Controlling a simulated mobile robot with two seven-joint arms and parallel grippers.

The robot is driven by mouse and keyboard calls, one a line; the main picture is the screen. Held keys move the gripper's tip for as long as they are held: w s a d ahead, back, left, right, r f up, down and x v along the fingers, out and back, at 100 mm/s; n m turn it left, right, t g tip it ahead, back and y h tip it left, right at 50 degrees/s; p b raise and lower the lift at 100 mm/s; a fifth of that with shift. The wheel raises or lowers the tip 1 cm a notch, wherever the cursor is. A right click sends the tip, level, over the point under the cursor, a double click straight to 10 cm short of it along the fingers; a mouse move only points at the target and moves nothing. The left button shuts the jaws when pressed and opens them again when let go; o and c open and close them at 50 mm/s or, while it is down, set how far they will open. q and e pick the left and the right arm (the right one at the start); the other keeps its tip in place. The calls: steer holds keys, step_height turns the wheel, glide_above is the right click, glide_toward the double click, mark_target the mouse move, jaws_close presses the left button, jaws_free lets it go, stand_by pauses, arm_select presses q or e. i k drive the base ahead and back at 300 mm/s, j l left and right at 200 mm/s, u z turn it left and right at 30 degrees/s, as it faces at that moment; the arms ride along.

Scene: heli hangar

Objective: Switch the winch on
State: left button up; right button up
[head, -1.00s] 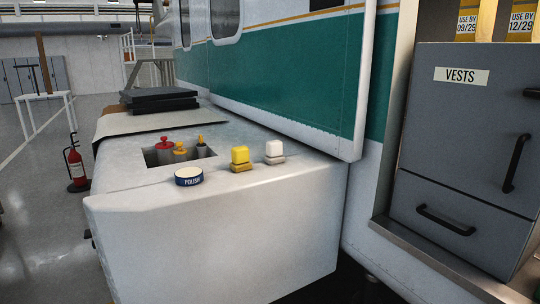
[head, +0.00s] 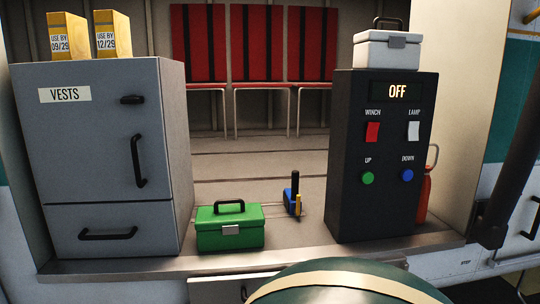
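A black control box (head: 386,205) stands on the right side of the helicopter's cabin floor in the head view. Its display (head: 397,92) reads OFF. Below it are a red rocker switch (head: 373,132) labelled WINCH and a white rocker switch (head: 413,131) labelled LAMP. Under these sit a green UP button (head: 368,178) and a blue DOWN button (head: 408,175). The front of the box is unobstructed. Neither of my grippers shows in the head view.
A grey VESTS cabinet (head: 75,160) with two yellow boxes on top stands at the left. A green case (head: 229,232) sits on the floor between. A grey case (head: 388,50) rests on the control box. A rounded dark green object (head: 335,285) is at the bottom front.

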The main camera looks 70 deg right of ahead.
mark_target(372, 127)
steer(key=z, duration=2.9)
